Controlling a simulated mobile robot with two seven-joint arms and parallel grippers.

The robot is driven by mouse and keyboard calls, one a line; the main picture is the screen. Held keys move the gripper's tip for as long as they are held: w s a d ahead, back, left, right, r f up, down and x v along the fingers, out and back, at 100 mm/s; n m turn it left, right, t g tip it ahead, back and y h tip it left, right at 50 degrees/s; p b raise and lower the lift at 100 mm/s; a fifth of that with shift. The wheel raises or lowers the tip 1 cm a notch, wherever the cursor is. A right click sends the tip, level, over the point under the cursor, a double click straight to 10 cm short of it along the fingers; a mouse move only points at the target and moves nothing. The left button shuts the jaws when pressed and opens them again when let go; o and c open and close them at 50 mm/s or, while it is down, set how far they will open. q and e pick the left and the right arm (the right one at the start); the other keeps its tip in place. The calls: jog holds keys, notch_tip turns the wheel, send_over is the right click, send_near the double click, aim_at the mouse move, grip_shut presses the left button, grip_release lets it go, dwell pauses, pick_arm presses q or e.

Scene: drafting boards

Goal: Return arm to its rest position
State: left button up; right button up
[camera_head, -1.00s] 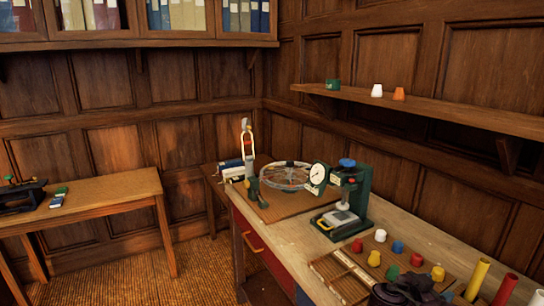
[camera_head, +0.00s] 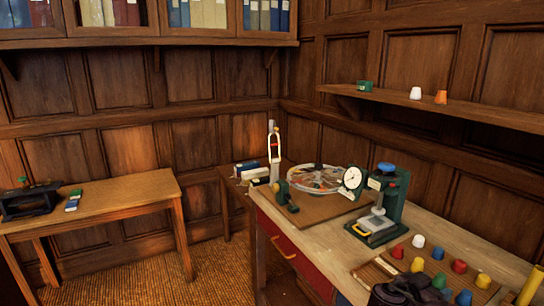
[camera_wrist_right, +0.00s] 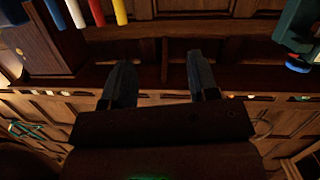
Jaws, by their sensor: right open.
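My right gripper (camera_head: 405,291) shows as a dark shape at the bottom edge of the head view, in front of the near part of the workbench (camera_head: 330,245). In the right wrist view its two fingers (camera_wrist_right: 160,82) stand apart with nothing between them. Beyond them are dark wood panels. My left gripper is in neither view.
The bench holds a green dial-gauge stand (camera_head: 392,205), a spoked wheel (camera_head: 318,178) and several coloured knobs (camera_head: 459,266) close to my right gripper. A wall shelf (camera_head: 430,106) runs above. A side table (camera_head: 110,200) stands left; carpet (camera_head: 140,280) lies between.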

jog(key=w+a+n+t+y, duration=0.6)
jog(key=a+n+y, duration=0.1)
jog(key=n, duration=0.5)
jog(key=s+a+f+n+t+y, duration=0.2)
jog(key=s+a+f+n+y, duration=0.3)
jog(key=a+n+y, duration=0.35)
jog(key=s+d+f+m, duration=0.1)
jog(key=s+f, duration=0.3)
jog(key=s, duration=0.4)
jog(key=s+d+f+m+g+h, duration=0.1)
jog(key=s+f+m, duration=0.3)
jog(key=s, duration=0.4)
jog(key=s+d+f+m+g+b, duration=0.1)
jog(key=s+d+f+m, duration=0.1)
jog(key=s+f, duration=0.4)
jog(key=s+d, duration=0.1)
jog(key=s, duration=0.2)
jog(key=shift+f, duration=0.1)
jog(key=shift+c, duration=0.4)
